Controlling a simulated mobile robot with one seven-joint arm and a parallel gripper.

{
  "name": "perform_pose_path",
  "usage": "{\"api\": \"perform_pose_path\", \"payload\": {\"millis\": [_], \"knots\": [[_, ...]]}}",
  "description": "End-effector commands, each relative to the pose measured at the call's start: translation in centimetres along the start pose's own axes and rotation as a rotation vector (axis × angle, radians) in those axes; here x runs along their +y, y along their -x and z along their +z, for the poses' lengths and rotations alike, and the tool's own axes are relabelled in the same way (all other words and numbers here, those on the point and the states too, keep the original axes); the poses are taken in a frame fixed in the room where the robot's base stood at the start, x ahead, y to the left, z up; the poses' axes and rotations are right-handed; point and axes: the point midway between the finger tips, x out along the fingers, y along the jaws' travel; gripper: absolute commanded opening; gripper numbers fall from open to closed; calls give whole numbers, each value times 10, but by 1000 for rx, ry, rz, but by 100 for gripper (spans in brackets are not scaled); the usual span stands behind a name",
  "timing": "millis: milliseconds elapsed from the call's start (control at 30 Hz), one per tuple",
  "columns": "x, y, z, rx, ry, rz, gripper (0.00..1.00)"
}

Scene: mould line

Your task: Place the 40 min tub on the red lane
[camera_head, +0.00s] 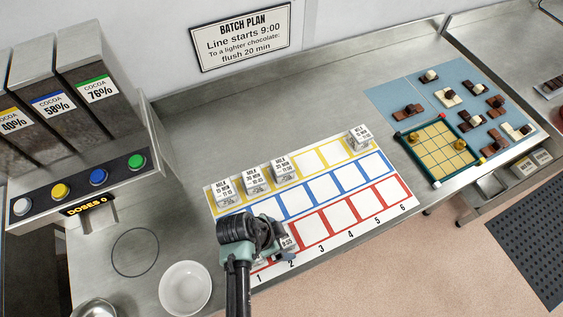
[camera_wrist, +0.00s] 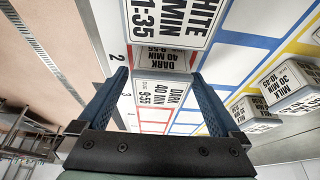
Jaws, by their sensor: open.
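The 40 min tub is a small pale tub labelled DARK 40 MIN 9:55, seen in the wrist view (camera_wrist: 158,93). In the head view it shows only partly (camera_head: 288,243), by the number 2 end of the red lane (camera_head: 341,228) on the white lane mat. My gripper (camera_head: 258,244) is low over that end of the mat and hides much of the tub. In the wrist view my open gripper (camera_wrist: 160,85) has one blue finger on each side of the tub. I cannot tell whether the fingers touch it.
A tub labelled WHITE (camera_wrist: 178,22) is close by the 40 min tub. Several MILK tubs (camera_head: 254,179) stand on the yellow lane. A white bowl (camera_head: 185,288) is left of my gripper. Squares 3 to 6 of the red lane look bare.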

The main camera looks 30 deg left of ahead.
Motion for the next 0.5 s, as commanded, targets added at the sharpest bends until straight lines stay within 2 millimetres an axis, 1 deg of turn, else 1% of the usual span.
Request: {"api": "perform_pose_path", "payload": {"millis": [133,267,367,500], "knots": [[0,2,-1,0,0,0,100],[-1,11,-1,1,0,-2,100],[-1,25,-2,2,0,-3,100],[-1,52,-1,1,0,-4,100]]}}
